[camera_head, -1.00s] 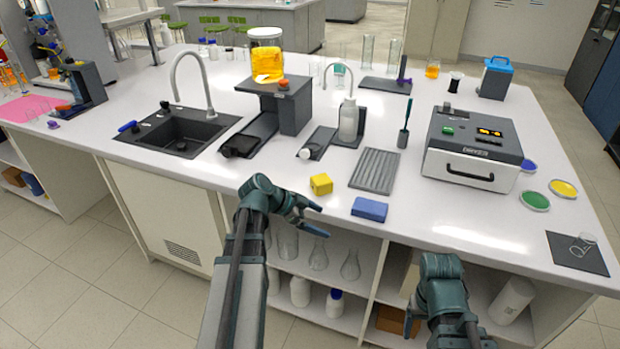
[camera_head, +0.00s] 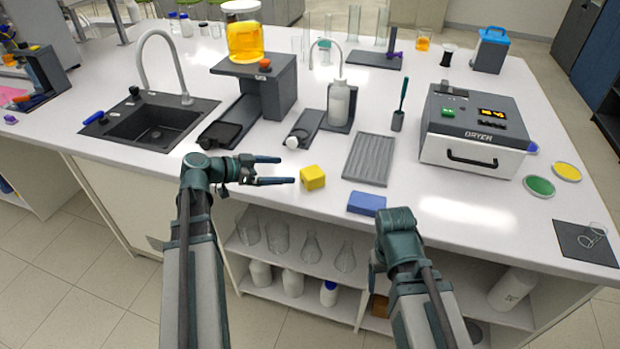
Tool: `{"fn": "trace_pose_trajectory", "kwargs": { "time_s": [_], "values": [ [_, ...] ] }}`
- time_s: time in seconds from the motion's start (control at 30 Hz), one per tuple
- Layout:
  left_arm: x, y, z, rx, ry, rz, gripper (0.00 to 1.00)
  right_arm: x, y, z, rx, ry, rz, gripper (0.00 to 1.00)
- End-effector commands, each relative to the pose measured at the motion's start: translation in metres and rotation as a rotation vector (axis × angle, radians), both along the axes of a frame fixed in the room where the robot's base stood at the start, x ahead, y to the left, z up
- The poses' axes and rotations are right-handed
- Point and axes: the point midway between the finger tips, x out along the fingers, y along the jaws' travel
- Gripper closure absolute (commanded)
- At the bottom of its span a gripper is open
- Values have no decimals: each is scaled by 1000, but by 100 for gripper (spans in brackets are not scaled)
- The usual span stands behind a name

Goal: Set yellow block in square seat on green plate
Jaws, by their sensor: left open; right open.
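The yellow block (camera_head: 313,178) sits on the white bench near its front edge. My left gripper (camera_head: 287,170) is open and empty just left of the block, its two fingers pointing right toward it. I cannot tell whether a fingertip touches the block. A round green plate (camera_head: 540,187) lies flat at the right of the bench, beside the dryer. A square seat on it cannot be made out. My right gripper (camera_head: 376,266) is low in front of the bench edge, right of the left one; its fingers are hardly visible.
A blue block (camera_head: 366,203) and a grey ridged tray (camera_head: 370,158) lie right of the yellow block. The dryer (camera_head: 474,130) stands between them and the green plate. A yellow disc (camera_head: 567,172) and a dark mat (camera_head: 585,243) with glassware are at right.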

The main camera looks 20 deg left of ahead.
Motion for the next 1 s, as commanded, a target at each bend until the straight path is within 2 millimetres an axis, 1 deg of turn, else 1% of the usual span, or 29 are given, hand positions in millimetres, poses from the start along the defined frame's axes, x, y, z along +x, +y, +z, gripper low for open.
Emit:
{"fn": "trace_pose_trajectory", "kwargs": {
  "time_s": [0.03, 0.2, 0.3, 0.4, 0.67, 0.77, 0.87, 0.93, 1.0],
  "values": [
    [8, -8, -9, 0, -1, -4, 0, 0, 0, -9, 0, 0, 0, 25],
    [26, -28, -20, 1, 1, -2, 0, 0, 0, -20, 0, 0, 0, 25],
    [33, -36, -23, 1, 0, -1, 0, 0, 0, -23, 0, 0, 0, 25],
    [37, -40, -24, 1, 0, 0, 0, 0, 0, -24, 0, 0, 0, 25],
    [39, -43, -26, 1, 1, 0, 0, 0, 0, -26, 0, 0, 0, 25],
    [42, -49, -32, 0, 1, -1, 0, 0, 0, -32, 0, 0, 0, 25],
    [48, -59, -41, 1, 1, -2, 0, 0, 0, -41, 0, 0, 0, 25],
    [53, -66, -47, 1, 0, -4, 0, 0, 0, -47, 0, 0, 0, 25],
    [61, -73, -49, 1, 0, -3, 0, 0, 0, -49, 0, 0, 0, 25]
  ]
}}
